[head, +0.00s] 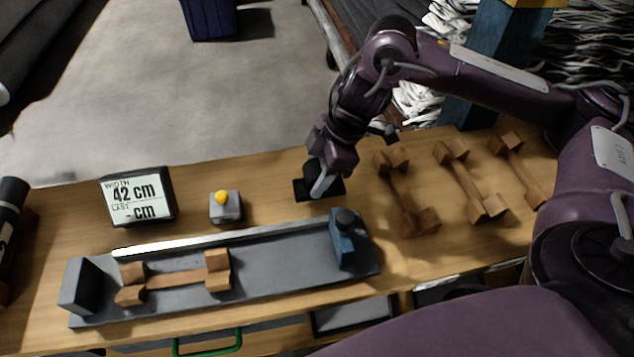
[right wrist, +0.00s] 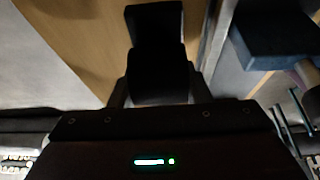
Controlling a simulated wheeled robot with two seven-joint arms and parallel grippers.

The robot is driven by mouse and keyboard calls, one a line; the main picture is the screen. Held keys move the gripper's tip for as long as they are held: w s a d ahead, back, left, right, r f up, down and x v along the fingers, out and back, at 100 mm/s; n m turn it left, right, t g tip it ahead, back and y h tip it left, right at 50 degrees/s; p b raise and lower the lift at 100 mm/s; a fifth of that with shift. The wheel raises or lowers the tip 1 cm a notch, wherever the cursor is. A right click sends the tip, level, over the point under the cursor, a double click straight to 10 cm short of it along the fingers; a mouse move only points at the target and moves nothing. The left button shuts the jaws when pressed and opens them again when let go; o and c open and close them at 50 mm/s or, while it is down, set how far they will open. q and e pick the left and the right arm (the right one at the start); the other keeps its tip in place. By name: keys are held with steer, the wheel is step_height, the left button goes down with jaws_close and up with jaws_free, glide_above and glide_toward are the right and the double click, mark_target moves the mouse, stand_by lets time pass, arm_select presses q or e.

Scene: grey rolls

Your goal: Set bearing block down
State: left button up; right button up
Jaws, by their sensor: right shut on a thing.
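The bearing block (head: 302,188) is black, with a flat foot and a raised middle. It is at the back edge of the wooden table, right of the yellow-button box. My right gripper (head: 322,182) points down at it and is shut on its raised part, hiding some of it. In the right wrist view the black block (right wrist: 155,55) sits between the two fingers. I cannot tell whether its foot touches the table. My left gripper is in neither view.
A grey fixture (head: 190,299) with a wooden spindle (head: 175,280) lies in front, its blue end block (head: 342,240) nearby. Several wooden spindles (head: 402,195) lie to the right. A display (head: 138,197) reads 42 cm. The button box (head: 226,208) stands left. Table between box and block is clear.

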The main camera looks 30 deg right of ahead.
steer(key=shift+f, duration=1.5)
steer(key=o, duration=1.4)
